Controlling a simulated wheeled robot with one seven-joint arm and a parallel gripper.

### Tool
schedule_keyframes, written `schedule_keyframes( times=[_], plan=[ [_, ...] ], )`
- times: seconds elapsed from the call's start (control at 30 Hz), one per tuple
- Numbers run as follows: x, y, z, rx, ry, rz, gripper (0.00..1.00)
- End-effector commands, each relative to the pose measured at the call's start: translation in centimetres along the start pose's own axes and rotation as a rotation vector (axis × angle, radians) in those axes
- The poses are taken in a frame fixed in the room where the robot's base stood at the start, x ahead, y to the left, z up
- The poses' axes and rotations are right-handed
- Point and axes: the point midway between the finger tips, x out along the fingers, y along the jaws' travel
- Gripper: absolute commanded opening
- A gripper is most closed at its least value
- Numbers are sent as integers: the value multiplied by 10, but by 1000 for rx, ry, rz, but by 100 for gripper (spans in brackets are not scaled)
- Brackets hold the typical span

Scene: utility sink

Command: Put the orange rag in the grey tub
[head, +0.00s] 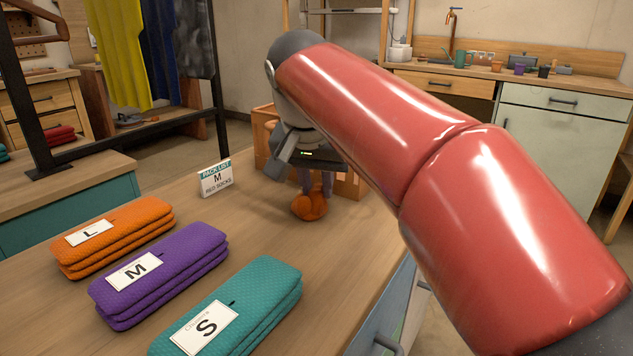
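A small crumpled orange cloth (309,204), which looks like the rag, is on the wooden table near its far end. My gripper (316,184) points down right at the cloth, with its fingers partly behind or touching it. I cannot tell whether the fingers are closed on the cloth or only beside it. No grey tub shows in this view; my red arm covers much of the right side.
A wooden crate (347,184) stands just behind my gripper. A small pack list sign (216,178) stands to the left. Folded orange (135,228), purple (185,257) and teal (262,290) cloth stacks lie at the front left. Bare tabletop lies between them and my gripper.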

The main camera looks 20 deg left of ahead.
Motion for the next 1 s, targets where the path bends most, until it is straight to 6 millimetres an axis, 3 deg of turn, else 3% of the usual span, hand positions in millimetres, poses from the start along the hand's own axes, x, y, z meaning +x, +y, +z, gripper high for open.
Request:
schedule_keyframes(
  times=[0.17,0.53,1.0],
  plan=[
    [0,0,0,0,-1,0,43],
    [-9,0,-2,0,0,-1,43],
    [-102,0,-3,1,1,-2,43]
  ],
)
